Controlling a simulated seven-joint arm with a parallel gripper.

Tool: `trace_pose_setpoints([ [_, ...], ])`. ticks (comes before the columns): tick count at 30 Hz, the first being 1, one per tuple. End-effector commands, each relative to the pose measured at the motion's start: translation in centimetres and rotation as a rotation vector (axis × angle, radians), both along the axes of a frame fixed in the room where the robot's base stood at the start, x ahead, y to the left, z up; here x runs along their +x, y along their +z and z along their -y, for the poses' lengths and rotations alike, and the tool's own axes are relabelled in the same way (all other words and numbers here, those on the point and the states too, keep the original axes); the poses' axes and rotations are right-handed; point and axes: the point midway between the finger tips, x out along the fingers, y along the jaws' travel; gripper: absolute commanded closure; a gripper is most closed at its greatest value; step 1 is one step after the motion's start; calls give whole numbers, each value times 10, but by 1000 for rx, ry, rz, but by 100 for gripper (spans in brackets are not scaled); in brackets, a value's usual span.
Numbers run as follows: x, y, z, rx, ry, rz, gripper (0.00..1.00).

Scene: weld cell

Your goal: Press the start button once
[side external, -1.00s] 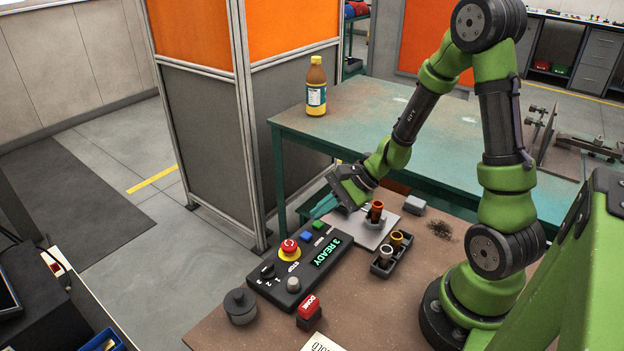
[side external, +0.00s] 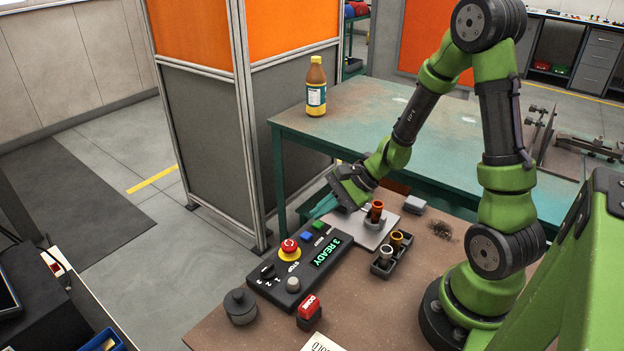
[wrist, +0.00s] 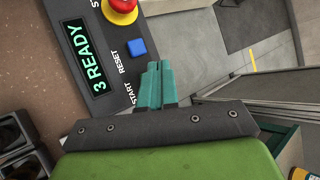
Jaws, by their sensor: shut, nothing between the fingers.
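The control box (side external: 333,240) lies on the brown table, with a lit display (side external: 325,252) reading "3 READY". The green start button (side external: 318,226) is at its far end, beside the blue reset button (side external: 306,237). My gripper (side external: 320,211) is at that far end, teal fingers pointing down toward the box; I cannot tell if they touch it. In the wrist view my shut, empty fingers (wrist: 156,84) lie over the place by the START label and hide the green button. The blue button (wrist: 136,47) shows just ahead of them.
A red emergency stop (side external: 289,249) on a yellow ring, a grey knob (side external: 293,284) and a selector (side external: 267,271) are on the box. A fixture plate with an orange-brown tube (side external: 376,211) and a dark tray (side external: 391,256) stand to the right. A red DONE block (side external: 309,307) is in front.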

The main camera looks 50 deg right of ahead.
Motion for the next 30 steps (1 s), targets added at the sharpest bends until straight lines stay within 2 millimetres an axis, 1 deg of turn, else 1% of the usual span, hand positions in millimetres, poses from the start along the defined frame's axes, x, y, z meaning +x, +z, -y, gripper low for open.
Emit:
trace_pose_setpoints([
  [5,0,-2,0,1,-1,0,100],
  [12,0,-9,0,1,-1,-2,100],
  [30,0,-11,0,0,0,0,100],
])
